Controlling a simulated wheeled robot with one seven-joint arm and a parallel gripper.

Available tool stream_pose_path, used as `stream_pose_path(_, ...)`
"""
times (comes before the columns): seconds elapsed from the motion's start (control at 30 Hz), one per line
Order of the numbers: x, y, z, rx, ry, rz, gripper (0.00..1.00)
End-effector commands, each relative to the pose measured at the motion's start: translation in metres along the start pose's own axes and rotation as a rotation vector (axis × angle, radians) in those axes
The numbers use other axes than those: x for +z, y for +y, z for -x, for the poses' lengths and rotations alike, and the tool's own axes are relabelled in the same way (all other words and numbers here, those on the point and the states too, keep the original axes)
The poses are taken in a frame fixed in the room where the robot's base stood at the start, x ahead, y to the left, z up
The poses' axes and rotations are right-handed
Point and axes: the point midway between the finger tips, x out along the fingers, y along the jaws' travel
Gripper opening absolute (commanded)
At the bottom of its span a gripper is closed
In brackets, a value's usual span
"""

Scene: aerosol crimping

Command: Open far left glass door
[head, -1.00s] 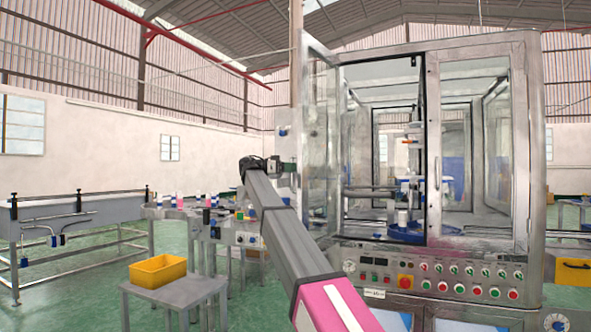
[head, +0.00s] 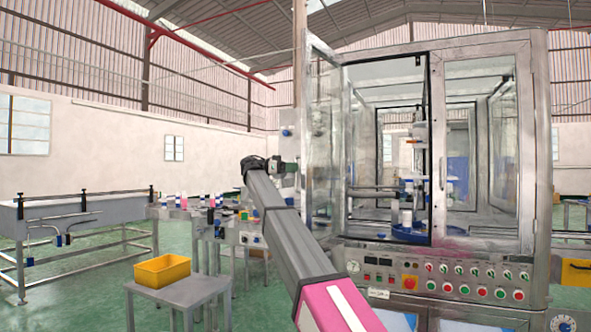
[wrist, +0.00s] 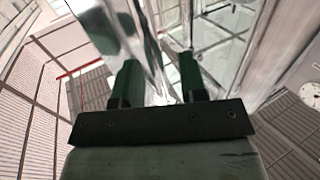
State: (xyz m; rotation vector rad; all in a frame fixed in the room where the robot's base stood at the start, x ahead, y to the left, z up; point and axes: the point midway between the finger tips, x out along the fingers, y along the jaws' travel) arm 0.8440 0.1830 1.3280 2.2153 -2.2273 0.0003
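The far left glass door (head: 322,130) of the machine stands swung out toward me at the left of the head view, a clear pane in a metal frame. My gripper (head: 288,168) is at its free outer edge, about halfway up. In the wrist view, my gripper's two green fingers (wrist: 158,85) are apart. A shiny metal door frame (wrist: 150,45) runs down in front of and between them. I cannot tell whether a finger touches it. The doorway behind the door is open.
The machine's other glass door (head: 474,150) is shut. A control panel (head: 440,278) with several buttons sits below. A stool with a yellow bin (head: 162,269) and a table with cans (head: 190,208) stand at left, with green floor between.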

Motion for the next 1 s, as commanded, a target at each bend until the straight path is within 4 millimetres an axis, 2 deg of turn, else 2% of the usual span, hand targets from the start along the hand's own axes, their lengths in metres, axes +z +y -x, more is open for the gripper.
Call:
stream_pose_path(0.5, -0.001, -0.002, 0.088, -0.002, 0.001, 0.0, 0.39)
stream_pose_path(0.63, 0.0, -0.001, 0.095, -0.001, 0.001, 0.0, 0.39)
stream_pose_path(1.0, 0.0, -0.001, 0.095, -0.001, 0.001, 0.0, 0.39)
